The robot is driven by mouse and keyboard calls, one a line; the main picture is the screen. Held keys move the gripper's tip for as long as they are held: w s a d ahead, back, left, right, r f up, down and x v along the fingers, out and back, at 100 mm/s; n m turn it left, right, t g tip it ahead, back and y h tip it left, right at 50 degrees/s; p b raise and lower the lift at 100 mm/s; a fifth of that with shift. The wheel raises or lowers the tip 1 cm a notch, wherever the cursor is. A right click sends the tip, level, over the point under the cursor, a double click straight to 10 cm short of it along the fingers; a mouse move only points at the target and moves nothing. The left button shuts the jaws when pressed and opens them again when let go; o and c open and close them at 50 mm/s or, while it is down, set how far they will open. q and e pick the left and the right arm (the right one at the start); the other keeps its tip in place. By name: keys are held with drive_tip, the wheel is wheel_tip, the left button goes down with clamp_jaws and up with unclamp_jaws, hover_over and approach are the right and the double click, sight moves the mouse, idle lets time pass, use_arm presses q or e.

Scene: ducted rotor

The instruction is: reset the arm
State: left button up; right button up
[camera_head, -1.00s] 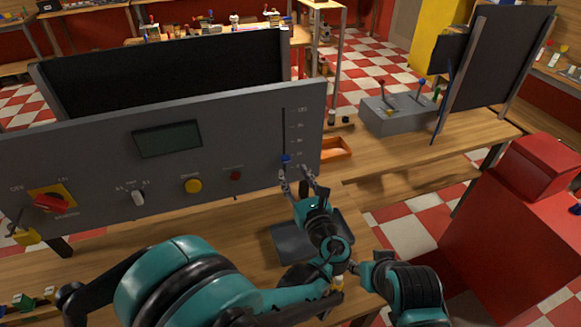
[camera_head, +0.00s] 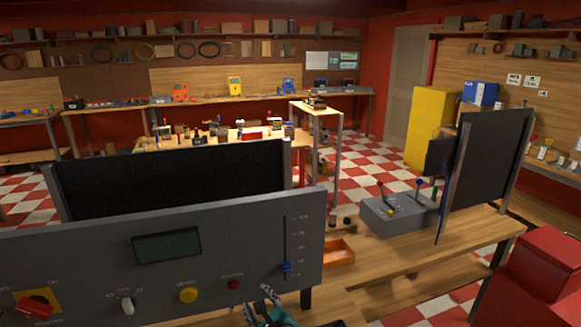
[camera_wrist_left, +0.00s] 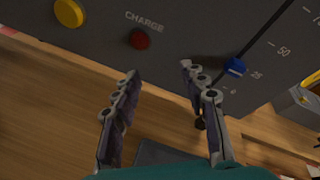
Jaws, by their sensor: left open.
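My left gripper (camera_head: 272,294) shows at the bottom of the head view, below the grey control panel's (camera_head: 90,250) slider. Only its front part is in the picture. In the left wrist view its two fingers (camera_wrist_left: 158,72) are spread apart with nothing between them. The slider's blue knob (camera_head: 286,266) sits low on its scale, between the 25 and 0 marks. In the wrist view the blue knob (camera_wrist_left: 235,67) is just right of the right finger, apart from it as far as I can tell. My right gripper is not in view.
The panel also has a yellow button (camera_head: 188,295), a dark red CHARGE lamp (camera_wrist_left: 139,40) and a red rotary switch (camera_head: 35,307). An orange tray (camera_head: 339,252) lies on the bench right of the panel. A grey lever box (camera_head: 398,214) stands beyond it. A red cabinet (camera_head: 540,275) is at right.

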use_arm(q)
drive_tip(key=s+a+f+n+g, duration=0.25)
drive_tip(key=s+a+n, duration=0.25)
drive_tip(key=a+n, duration=0.3)
drive_tip(key=s+a+f+n+g+h, duration=0.2)
drive_tip(key=s+n+h, duration=0.4)
drive_tip(key=s+n, duration=0.8)
drive_tip(key=n+g, duration=0.1)
drive_tip(key=n, duration=0.1)
drive_tip(key=shift+s+f+n, duration=0.15)
drive_tip(key=shift+f+n, duration=0.1)
drive_tip(key=shift+n, duration=0.05)
idle(1.3)
